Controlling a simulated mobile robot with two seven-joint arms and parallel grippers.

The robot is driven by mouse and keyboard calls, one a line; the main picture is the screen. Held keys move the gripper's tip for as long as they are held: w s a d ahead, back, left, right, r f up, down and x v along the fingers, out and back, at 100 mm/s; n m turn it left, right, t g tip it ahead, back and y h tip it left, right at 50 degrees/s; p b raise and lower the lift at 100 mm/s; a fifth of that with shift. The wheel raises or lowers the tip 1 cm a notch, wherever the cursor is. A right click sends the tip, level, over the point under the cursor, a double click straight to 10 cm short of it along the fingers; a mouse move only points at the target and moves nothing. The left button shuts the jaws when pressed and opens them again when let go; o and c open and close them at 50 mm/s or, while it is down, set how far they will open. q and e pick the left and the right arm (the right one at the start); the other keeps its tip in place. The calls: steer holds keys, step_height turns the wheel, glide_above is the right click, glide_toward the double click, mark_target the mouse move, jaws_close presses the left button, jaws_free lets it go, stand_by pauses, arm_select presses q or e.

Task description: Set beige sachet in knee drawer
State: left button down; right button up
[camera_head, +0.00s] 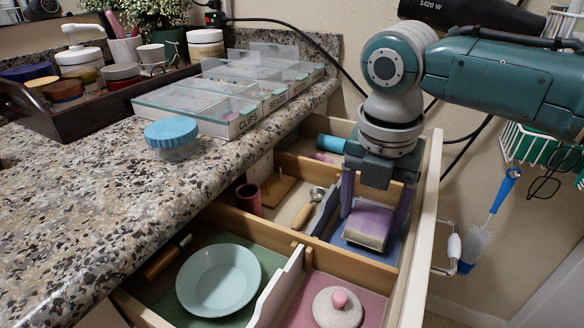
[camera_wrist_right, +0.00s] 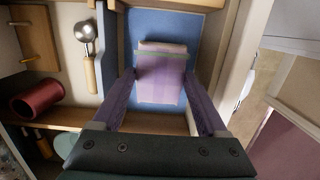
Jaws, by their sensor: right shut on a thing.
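The sachet (camera_head: 368,225) is a small block, lilac on top and beige at the side. In the right wrist view the sachet (camera_wrist_right: 162,75) is lilac with a thin green line near its far end. It is over the blue-lined compartment (camera_head: 352,243) of the open drawer. My right gripper (camera_head: 372,222) points down with its purple fingers on both sides of the sachet, shut on it. I cannot tell whether the sachet touches the blue lining. My left gripper is out of view.
Neighbouring compartments hold a metal scoop (camera_head: 308,206), a dark red cup (camera_head: 248,198), a pale green plate (camera_head: 218,280) and a pink-knobbed object (camera_head: 338,306). Wooden dividers and the drawer's front wall (camera_head: 427,210) stand close around the gripper. The speckled counter (camera_head: 90,215) overhangs at left.

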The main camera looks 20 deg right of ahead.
mark_target(367, 225)
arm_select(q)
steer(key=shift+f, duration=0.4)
arm_select(e)
steer(key=shift+f, duration=0.8)
steer(key=shift+f, duration=0.15)
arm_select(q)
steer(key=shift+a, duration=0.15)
arm_select(e)
steer(key=o, duration=1)
arm_select(q)
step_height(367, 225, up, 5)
steer(key=p, duration=0.5)
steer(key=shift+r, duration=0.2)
arm_select(e)
steer(key=r, duration=0.8)
steer(key=s+a+r, duration=0.1)
steer(key=r, duration=0.3)
steer(key=shift+a+r, duration=0.1)
steer(key=shift+r, duration=0.05)
